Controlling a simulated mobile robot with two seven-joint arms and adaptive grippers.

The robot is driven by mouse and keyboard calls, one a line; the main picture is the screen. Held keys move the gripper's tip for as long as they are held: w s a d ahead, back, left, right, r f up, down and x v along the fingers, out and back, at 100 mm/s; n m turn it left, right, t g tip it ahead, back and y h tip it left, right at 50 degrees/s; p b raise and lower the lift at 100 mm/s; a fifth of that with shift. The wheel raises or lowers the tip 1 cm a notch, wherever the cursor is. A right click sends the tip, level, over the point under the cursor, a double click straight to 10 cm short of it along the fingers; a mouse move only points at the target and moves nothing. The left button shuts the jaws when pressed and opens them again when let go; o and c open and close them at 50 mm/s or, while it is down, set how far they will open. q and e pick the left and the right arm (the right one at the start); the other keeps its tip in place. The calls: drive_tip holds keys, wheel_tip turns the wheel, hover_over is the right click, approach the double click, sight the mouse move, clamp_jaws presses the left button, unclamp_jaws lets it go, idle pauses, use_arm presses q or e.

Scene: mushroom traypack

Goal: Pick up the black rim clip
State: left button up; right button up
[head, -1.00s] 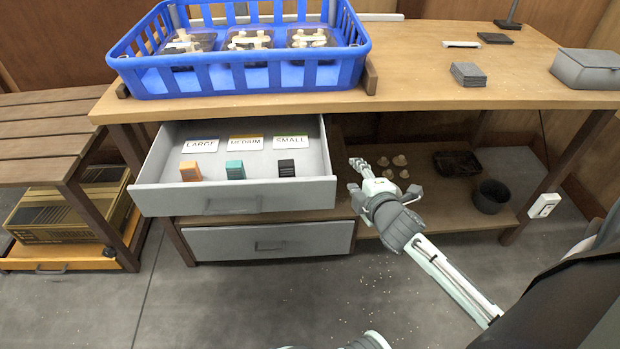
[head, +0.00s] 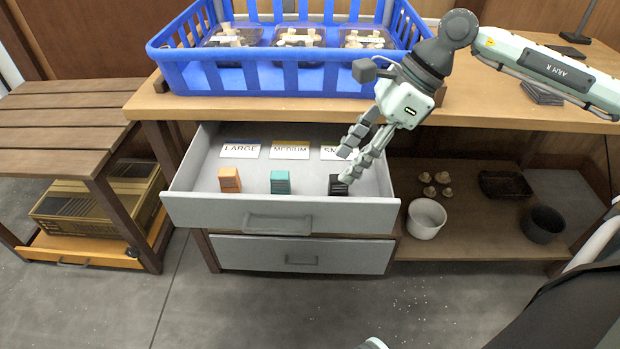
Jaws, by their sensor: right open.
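The black rim clip (head: 336,186) stands at the right of the open drawer (head: 290,216), in front of the card marked SMALL (head: 333,153), which is partly hidden by my gripper. My right gripper (head: 345,167) is open and points down into the drawer. Its fingertips are at or just above the black clip and overlap its upper right part in the picture. I cannot tell whether they touch it.
An orange clip (head: 230,180) and a teal clip (head: 280,182) stand left of the black one. The blue crate (head: 270,80) sits on the bench above. A white pot (head: 426,219), mushrooms and a dark pot (head: 542,224) are on the shelf at right.

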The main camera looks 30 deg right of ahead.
sight(339, 183)
drive_tip(key=shift+d+f+h, duration=0.8)
drive_tip(key=shift+f, duration=0.25)
drive_tip(key=x, duration=0.2)
drive_tip(key=a+p+x, duration=0.1)
drive_tip(key=x, duration=0.1)
drive_tip(key=shift+w+f, duration=0.15)
drive_tip(key=shift+w, duration=0.05)
drive_tip(key=shift+w+a+f, duration=0.1)
drive_tip(key=shift+a+f, duration=0.05)
drive_tip(key=shift+f, duration=0.35)
use_arm(q)
drive_tip(key=f, duration=0.1)
drive_tip(key=w+f, duration=0.1)
drive_tip(key=shift+d+f, duration=0.1)
drive_tip(key=shift+f, duration=0.2)
use_arm(e)
drive_tip(key=c, duration=0.9)
